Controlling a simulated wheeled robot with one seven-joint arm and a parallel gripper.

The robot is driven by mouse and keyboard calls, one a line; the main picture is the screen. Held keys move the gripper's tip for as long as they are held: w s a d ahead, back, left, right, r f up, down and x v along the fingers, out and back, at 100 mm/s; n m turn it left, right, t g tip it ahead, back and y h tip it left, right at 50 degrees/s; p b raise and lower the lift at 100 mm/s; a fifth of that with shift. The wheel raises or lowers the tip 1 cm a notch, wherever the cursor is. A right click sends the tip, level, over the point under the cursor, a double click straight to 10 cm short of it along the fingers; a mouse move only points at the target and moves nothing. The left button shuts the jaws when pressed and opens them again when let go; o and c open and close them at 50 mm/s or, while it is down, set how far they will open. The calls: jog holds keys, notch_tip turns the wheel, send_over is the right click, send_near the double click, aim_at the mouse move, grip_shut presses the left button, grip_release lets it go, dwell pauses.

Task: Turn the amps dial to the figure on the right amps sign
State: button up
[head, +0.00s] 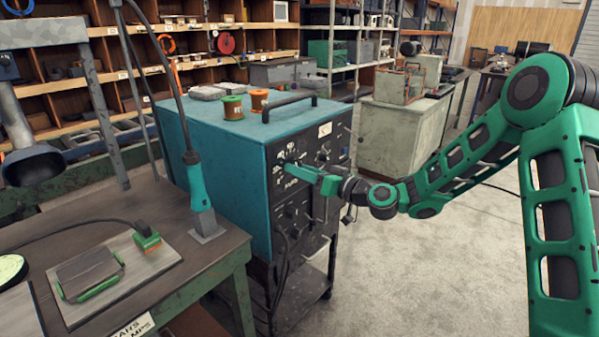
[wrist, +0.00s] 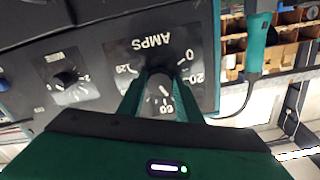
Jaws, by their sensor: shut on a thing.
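The amps dial is a dark round knob (wrist: 160,84) on a black plate lettered AMPS, seen turned over in the wrist view. The figures 0, 20, 60 and 120 can be read around it; where the knob points is unclear. My gripper (wrist: 159,91) is shut on this knob, one green finger on each side. In the head view my gripper (head: 291,167) reaches the upper front panel of the teal welder (head: 217,150) and hides the knob. A white sign (head: 133,326) on the workbench's front edge shows lettering ending in "MPS"; it is cut off and no figure is readable.
A second knob (wrist: 67,78), on a plate lettered WIRE, sits beside the amps plate. The workbench (head: 185,270) with a teal-handled torch (head: 197,185) stands left of the welder. Two spools (head: 233,107) stand on the welder. The floor (head: 440,270) to the right is clear.

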jog(key=shift+w+d+m, duration=0.1)
jog(key=shift+d+m, duration=0.1)
jog(key=shift+m, duration=5)
jog(key=shift+w+d+m, duration=0.1)
jog(key=shift+d+m, duration=0.05)
jog(key=shift+m, duration=5.05)
jog(key=o, duration=1)
jog(key=shift+o, duration=0.2)
jog(key=v, duration=1)
jog(key=shift+s, duration=0.35)
